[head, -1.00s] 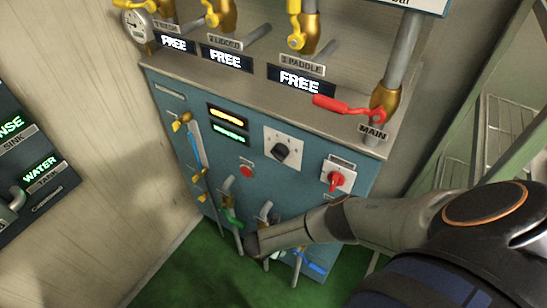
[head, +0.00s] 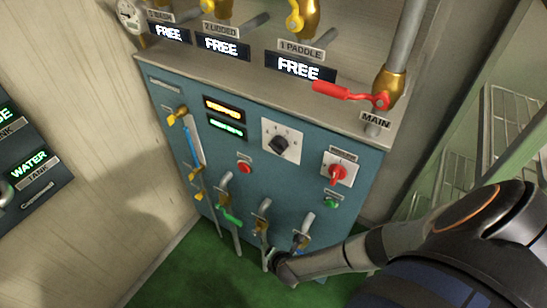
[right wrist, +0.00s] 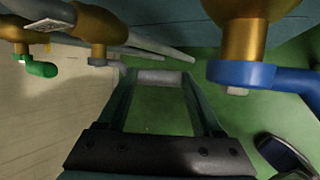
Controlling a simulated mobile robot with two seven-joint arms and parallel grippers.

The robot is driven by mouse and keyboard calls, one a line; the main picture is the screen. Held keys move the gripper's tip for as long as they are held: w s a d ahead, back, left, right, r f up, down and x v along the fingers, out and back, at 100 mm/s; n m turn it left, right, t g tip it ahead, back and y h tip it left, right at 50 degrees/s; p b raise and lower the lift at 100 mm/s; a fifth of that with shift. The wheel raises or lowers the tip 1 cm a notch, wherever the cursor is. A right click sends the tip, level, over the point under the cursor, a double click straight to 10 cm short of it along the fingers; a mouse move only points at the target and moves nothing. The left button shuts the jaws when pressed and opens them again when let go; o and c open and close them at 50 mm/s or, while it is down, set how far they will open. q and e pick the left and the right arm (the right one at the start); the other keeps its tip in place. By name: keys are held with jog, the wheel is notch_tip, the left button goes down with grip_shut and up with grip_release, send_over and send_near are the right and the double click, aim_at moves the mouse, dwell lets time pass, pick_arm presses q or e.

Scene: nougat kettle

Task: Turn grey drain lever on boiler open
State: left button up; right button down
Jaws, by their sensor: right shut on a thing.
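The boiler (head: 290,190) is a blue cabinet with a row of brass valves low on its front. The middle drain valve (head: 263,214) stands between one with a green lever (head: 230,215) and one with a blue lever (head: 300,244). My right gripper (head: 270,258) is low in front of this middle valve. In the right wrist view, a pale grey bar, the grey lever (right wrist: 160,77), lies crosswise between my two fingertips, which are shut on it. The blue lever (right wrist: 255,75) is to the right and the green lever (right wrist: 40,68) to the left. My left gripper is out of view.
A red lever (head: 340,91) marks the main pipe on top of the boiler. A red switch (head: 337,173) and a black dial (head: 279,144) are on its front. A wire-shelf rack (head: 500,130) stands at the right. Green floor (head: 180,270) is free below.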

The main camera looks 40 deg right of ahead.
jog(key=shift+s+f+b, duration=0.1)
jog(key=shift+f+b, duration=0.2)
jog(key=shift+f, duration=0.1)
jog(key=shift+t+b, duration=0.3)
jog(key=shift+t, duration=0.1)
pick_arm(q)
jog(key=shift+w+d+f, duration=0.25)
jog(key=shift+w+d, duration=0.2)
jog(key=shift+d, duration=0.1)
pick_arm(e)
jog(key=shift+c, duration=2)
grip_release()
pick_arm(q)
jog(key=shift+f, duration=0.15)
pick_arm(e)
jog(key=o, duration=0.4)
jog(key=shift+c, duration=0.2)
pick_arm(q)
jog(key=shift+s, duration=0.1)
pick_arm(e)
jog(key=shift+r, duration=0.1)
